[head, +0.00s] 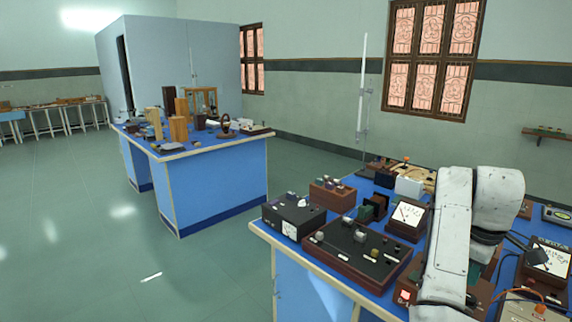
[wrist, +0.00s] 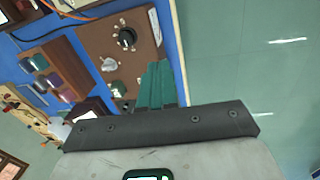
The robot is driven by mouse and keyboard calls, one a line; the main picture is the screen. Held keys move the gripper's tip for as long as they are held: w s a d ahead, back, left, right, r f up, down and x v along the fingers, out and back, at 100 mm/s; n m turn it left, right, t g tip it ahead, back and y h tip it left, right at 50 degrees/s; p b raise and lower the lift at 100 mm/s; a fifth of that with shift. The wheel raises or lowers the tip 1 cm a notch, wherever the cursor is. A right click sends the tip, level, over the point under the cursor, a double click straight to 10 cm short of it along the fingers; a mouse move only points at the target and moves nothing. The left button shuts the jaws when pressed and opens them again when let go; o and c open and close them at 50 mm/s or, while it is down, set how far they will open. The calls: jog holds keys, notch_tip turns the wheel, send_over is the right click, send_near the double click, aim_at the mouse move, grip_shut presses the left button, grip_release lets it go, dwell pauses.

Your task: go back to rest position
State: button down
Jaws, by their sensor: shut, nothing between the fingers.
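My gripper (wrist: 157,72) shows in the wrist view as teal fingers pressed together, with nothing between them. Beyond the fingertips is a brown-framed panel with knobs (wrist: 132,52) on the blue bench top. I cannot tell whether the fingers touch it. In the head view my white arm is folded over the right part of the near blue bench (head: 318,284). There the gripper is mostly hidden behind my arm links.
The near bench is crowded: a black control panel (head: 357,254), a black meter box (head: 293,216), a white-faced meter (head: 408,215) and a tall stand (head: 362,100). A second blue bench (head: 213,185) stands further left. Green floor (head: 80,240) is clear at left.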

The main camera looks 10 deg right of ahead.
jog(key=s+a+f+m+h, duration=0.1)
jog(key=s+a+f+m, duration=0.25)
jog(key=s+f, duration=1.3)
jog(key=s+a+f+m, duration=0.1)
jog(key=s+a+f, duration=0.2)
jog(key=s, duration=0.3)
jog(key=s+a+f+m+y, duration=0.1)
jog(key=s+a+f, duration=0.2)
jog(key=s+a, duration=0.2)
jog(key=s+a+f+m+y, duration=0.1)
jog(key=s+a+f+m, duration=0.1)
jog(key=s+a, duration=0.3)
jog(key=s+f, duration=0.1)
jog(key=s, duration=0.2)
jog(key=shift+s, duration=0.35)
jog(key=shift+f, duration=0.1)
